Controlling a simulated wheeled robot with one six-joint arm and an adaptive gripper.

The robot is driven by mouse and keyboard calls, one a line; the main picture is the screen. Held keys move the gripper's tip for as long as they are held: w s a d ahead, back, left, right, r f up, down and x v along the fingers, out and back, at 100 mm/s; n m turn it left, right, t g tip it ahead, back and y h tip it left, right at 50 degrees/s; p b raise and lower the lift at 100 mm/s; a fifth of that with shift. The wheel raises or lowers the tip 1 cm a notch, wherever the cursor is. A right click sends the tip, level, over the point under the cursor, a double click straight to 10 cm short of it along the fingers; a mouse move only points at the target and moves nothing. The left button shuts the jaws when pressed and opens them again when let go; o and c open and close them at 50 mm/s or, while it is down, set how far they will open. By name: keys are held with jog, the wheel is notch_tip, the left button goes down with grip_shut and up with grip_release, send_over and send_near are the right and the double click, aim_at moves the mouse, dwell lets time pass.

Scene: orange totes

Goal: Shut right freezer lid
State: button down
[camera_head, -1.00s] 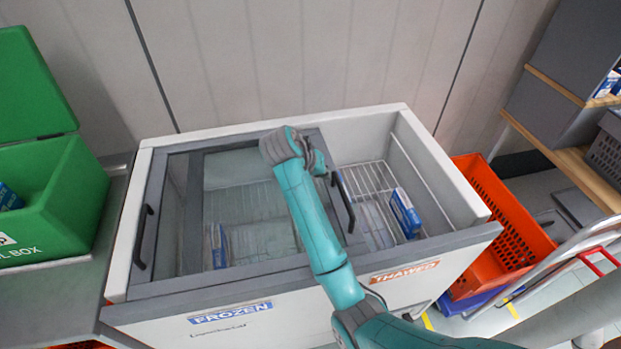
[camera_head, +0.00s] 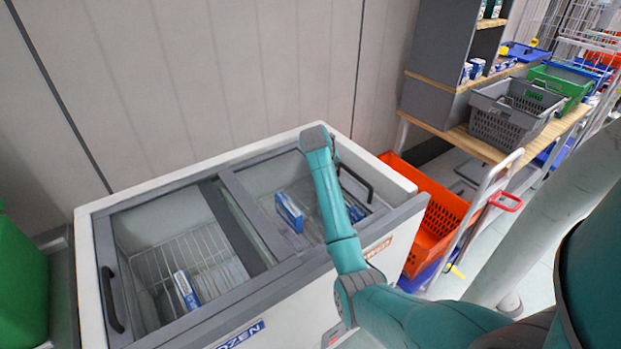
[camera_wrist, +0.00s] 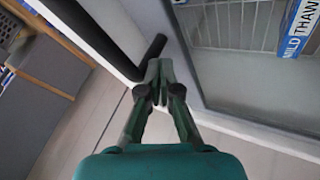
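The right freezer lid (camera_head: 268,187) is a grey-framed glass pane lying over the right compartment. Its black handle (camera_head: 356,184) is near the freezer's right rim. The lid also fills the right of the wrist view (camera_wrist: 235,85), its grey frame beside the white rim. In the wrist view, my gripper (camera_wrist: 159,70) has its fingertips together beside the black handle (camera_wrist: 152,55); I cannot tell whether they touch it. In the head view my arm hides the fingers. The left lid (camera_head: 103,247) covers the left compartment, its handle (camera_head: 112,300) at the left.
Blue-and-white boxes (camera_head: 289,212) lie under the glass. An orange basket (camera_head: 433,215) stands right of the freezer. A shelf with a grey crate (camera_head: 515,112) is farther right. A green box (camera_head: 20,280) is at the left, a wall behind.

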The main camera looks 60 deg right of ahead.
jog(key=s+d, duration=0.3)
jog(key=d, duration=0.5)
jog(key=shift+s+d, duration=0.15)
jog(key=shift+s, duration=0.05)
